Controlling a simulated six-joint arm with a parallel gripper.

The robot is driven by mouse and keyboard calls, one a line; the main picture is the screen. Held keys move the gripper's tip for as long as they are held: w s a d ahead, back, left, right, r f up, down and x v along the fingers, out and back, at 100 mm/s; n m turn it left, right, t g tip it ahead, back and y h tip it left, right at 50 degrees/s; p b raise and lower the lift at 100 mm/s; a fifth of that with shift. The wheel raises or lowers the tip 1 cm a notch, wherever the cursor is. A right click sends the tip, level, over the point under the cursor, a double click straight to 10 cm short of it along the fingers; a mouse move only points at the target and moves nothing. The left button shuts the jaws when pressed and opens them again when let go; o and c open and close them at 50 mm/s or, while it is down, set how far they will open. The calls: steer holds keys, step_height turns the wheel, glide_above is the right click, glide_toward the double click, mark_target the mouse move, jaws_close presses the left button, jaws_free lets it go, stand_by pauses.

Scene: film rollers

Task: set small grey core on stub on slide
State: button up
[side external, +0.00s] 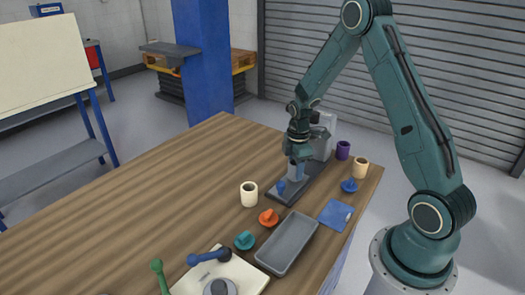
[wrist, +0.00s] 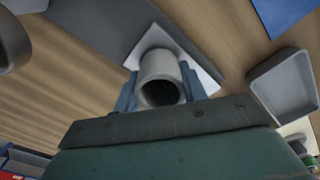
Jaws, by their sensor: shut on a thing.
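My gripper (side external: 297,158) is shut on the small grey core (side external: 296,172), a short hollow tube. In the wrist view the core (wrist: 158,66) stands between the two blue fingers, its open end facing the camera. The core is over the slide, a long dark grey base (side external: 312,183) with a grey block at its far end. A pale square plate (wrist: 201,65) shows beneath the core. I cannot tell whether the core touches it. The stub is not clearly seen; the core and gripper may hide it. A small blue piece (side external: 281,187) shows beside the core at the near end.
A cream cup (side external: 249,194), an orange knob (side external: 268,217) and a teal knob (side external: 244,240) lie left of the slide. A grey tray (side external: 287,243) and blue sheet (side external: 336,214) lie in front. Purple (side external: 342,150) and tan (side external: 360,167) cups stand right.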

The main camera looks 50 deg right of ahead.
steer(key=shift+f, duration=0.15)
steer(key=o, duration=1.1)
steer(key=shift+c, duration=0.2)
step_height(320, 180, up, 14)
stand_by(0.9)
